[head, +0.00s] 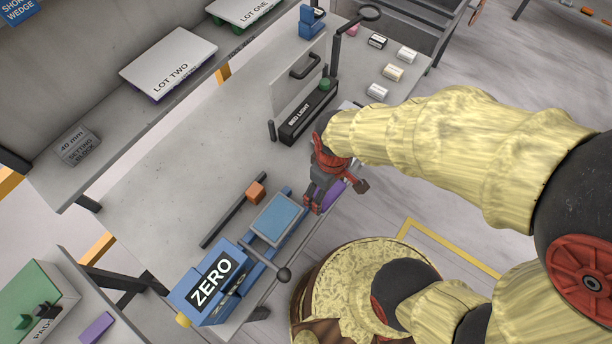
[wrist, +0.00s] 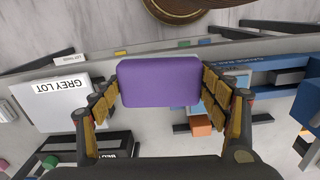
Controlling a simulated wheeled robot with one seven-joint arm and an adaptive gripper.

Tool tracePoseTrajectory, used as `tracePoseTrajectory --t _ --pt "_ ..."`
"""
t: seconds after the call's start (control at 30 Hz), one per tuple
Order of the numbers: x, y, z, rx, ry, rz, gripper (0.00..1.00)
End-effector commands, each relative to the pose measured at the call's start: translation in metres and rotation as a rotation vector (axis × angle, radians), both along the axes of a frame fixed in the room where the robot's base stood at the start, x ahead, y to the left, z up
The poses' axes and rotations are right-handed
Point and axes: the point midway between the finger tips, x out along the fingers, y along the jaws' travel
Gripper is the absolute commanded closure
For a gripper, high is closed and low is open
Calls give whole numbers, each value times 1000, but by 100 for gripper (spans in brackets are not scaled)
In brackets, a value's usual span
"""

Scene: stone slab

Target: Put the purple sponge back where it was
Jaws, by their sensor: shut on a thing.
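The purple sponge (wrist: 160,81) is a rounded block gripped between the two fingers of my gripper (wrist: 160,88) in the wrist view. In the head view my gripper (head: 338,190) is over the front edge of the stone slab (head: 180,185), and a strip of the sponge (head: 333,194) shows beside its fingers. I cannot tell how high above the slab it is held. Another flat purple piece (head: 97,328) lies on the side table at lower left, beside a green-topped box (head: 35,295) marked with a partly hidden "PADS" label.
A blue ZERO device (head: 210,285), a blue pad (head: 277,218) and an orange block (head: 255,192) stand left of my gripper. The black RED LIGHT box (head: 305,118) is behind it. A GREY LOT plate (wrist: 62,105) shows in the wrist view. The slab's middle is clear.

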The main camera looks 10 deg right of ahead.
Motion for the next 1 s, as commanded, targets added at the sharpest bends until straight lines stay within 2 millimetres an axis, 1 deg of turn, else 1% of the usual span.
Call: tracePoseTrajectory --t 0.03,0.13,0.23,0.37,0.63,0.7,0.8,0.9,1.0 --pt "-4 -1 -1 0 -2 32 53" --pt "-3 -1 -1 0 -2 76 53" --pt "5 1 -6 0 -1 93 53" --pt "29 7 -18 -1 1 95 53" --pt "87 22 -45 0 0 94 53" --pt "96 25 -60 -1 3 94 53" --pt "110 28 -76 -1 1 94 53" --pt "120 31 -87 -1 1 93 53" --pt "126 33 -93 0 -1 93 53"
